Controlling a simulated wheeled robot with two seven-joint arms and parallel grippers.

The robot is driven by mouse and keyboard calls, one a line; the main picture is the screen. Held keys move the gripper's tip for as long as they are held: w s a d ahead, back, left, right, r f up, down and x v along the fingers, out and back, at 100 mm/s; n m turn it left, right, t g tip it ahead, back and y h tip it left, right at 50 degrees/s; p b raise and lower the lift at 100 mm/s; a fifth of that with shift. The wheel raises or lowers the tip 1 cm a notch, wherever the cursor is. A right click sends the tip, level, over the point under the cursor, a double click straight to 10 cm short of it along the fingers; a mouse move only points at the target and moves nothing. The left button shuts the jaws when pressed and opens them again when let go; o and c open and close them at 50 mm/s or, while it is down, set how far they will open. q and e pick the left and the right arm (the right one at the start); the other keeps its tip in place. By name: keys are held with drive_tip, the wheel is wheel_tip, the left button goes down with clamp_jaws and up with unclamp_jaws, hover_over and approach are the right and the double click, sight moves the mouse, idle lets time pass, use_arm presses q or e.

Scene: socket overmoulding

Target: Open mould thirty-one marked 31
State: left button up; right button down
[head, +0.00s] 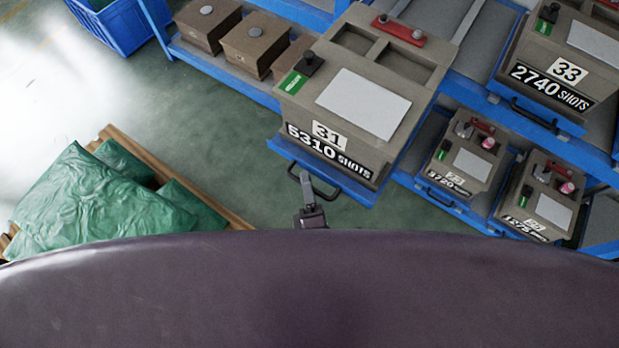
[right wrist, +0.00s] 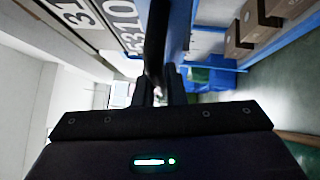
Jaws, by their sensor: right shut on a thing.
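Mould thirty-one (head: 345,90) is a grey-brown block marked 31 and 5310 SHOTS, on a blue drawer tray (head: 283,148) that juts out from the rack. Its top has a white plate, a red handle (head: 398,31) and a black knob (head: 309,62) by a green label. My right gripper (head: 305,180) is shut on the tray's black handle (head: 325,193). In the right wrist view the handle (right wrist: 157,40) runs down between the fingers (right wrist: 160,85), beside the mould's side (right wrist: 85,25). My left gripper is not in view.
A blue rack holds other moulds at right, including mould 33 (head: 560,65) and smaller ones below. Brown boxes (head: 255,42) sit on a shelf at the upper left. Green sacks (head: 95,205) lie on a pallet at left. The green floor between is clear.

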drive_tip(key=c, duration=1.5)
unclamp_jaws()
drive_tip(key=b+v, duration=0.1)
drive_tip(key=v, duration=0.6)
drive_tip(key=shift+s+d+b, duration=0.1)
drive_tip(key=shift+s+b, duration=0.25)
